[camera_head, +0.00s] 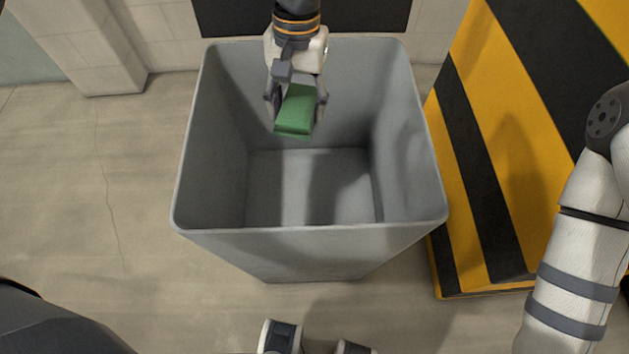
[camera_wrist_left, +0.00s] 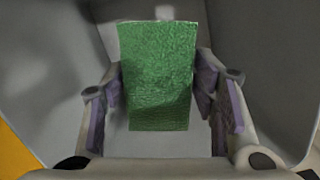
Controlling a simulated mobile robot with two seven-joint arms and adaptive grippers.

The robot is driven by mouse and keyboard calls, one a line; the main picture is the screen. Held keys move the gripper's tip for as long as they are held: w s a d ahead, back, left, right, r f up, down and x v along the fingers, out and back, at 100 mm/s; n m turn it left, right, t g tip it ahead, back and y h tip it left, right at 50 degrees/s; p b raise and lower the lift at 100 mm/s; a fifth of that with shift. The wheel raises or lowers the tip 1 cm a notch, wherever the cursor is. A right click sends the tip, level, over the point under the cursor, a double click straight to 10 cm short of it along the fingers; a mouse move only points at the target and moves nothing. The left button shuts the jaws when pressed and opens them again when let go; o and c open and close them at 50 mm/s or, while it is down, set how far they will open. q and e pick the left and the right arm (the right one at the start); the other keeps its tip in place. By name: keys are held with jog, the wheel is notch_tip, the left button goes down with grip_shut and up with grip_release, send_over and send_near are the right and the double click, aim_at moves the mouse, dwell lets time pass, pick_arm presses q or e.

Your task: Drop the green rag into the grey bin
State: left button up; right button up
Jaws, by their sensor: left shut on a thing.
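The green rag (camera_head: 296,112) looks like a folded block in the head view, and it also fills the middle of the left wrist view (camera_wrist_left: 158,75). My left gripper (camera_head: 296,98) is shut on the rag, with a finger on each side of it. It holds the rag over the opening of the grey bin (camera_head: 312,232), toward the bin's far side. The rag hangs clear of the bin floor, which is bare. My right gripper is not in view; part of my right arm shows at the right edge of the head view.
A yellow and black striped block (camera_head: 478,190) stands close to the right of the bin. A pale wall (camera_head: 165,35) with a dark panel (camera_head: 360,16) is behind it. The floor (camera_head: 75,190) to the left is clear.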

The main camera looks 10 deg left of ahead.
pick_arm(q)
jog(key=shift+f, duration=0.6)
jog(key=o, duration=1.2)
notch_tip(320, 180, up, 12)
jog(key=w, duration=0.2)
jog(key=shift+s+f, duration=0.1)
